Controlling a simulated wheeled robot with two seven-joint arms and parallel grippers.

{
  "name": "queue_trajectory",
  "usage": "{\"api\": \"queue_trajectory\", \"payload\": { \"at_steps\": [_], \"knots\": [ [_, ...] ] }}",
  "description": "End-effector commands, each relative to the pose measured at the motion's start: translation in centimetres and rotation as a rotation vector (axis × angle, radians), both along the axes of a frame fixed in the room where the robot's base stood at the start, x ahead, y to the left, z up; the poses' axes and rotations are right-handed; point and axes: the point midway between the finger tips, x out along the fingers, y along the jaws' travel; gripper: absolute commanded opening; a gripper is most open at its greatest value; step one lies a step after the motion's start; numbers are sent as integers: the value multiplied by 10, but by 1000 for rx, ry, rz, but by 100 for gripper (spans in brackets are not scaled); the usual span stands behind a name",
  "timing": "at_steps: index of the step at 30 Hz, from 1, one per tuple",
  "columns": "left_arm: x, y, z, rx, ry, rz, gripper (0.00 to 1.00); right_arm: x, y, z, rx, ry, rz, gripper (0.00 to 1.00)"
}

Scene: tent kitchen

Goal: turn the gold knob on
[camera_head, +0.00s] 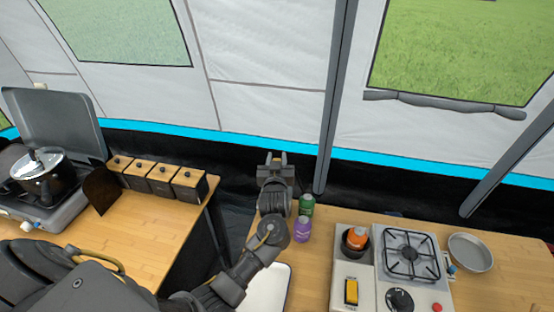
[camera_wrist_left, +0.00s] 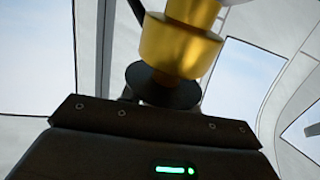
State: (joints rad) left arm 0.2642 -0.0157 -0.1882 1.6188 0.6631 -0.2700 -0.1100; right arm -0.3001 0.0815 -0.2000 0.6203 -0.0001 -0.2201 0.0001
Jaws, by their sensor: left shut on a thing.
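The gold knob (camera_wrist_left: 180,45) fills the upper middle of the left wrist view, stepped in shape, with a black disc (camera_wrist_left: 163,87) at its near end. It is right in front of my left gripper's dark body. In the head view my left gripper (camera_head: 272,160) is raised beyond the near edge of the right table, toward the tent wall. It is shut on the gold knob; the fingers' contact is hard to make out. I cannot pick out the gold knob in the head view. My right gripper is not in view.
Green (camera_head: 306,205) and purple (camera_head: 302,229) canisters stand close beside my left arm. A burner (camera_head: 411,253) with a yellow switch (camera_head: 351,291) and a pan (camera_head: 470,252) are to the right.

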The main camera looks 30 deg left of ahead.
Motion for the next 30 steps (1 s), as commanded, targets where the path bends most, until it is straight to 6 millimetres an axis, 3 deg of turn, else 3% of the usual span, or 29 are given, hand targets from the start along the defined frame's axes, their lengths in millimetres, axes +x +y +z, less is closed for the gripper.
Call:
{"api": "queue_trajectory", "payload": {
  "at_steps": [5, 6, 11, 21, 30],
  "knots": [
    [0, 0, 2, 0, -5, -1, 9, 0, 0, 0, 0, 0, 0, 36],
    [0, 0, 2, 0, -5, -1, 34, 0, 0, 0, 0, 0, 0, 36],
    [0, 0, 1, 0, -3, -1, 53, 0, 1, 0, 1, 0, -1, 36],
    [-5, -2, 0, -1, -3, -1, 53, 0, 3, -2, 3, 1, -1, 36],
    [-54, -25, -3, -5, -4, 0, 53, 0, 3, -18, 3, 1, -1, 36]
  ]
}}
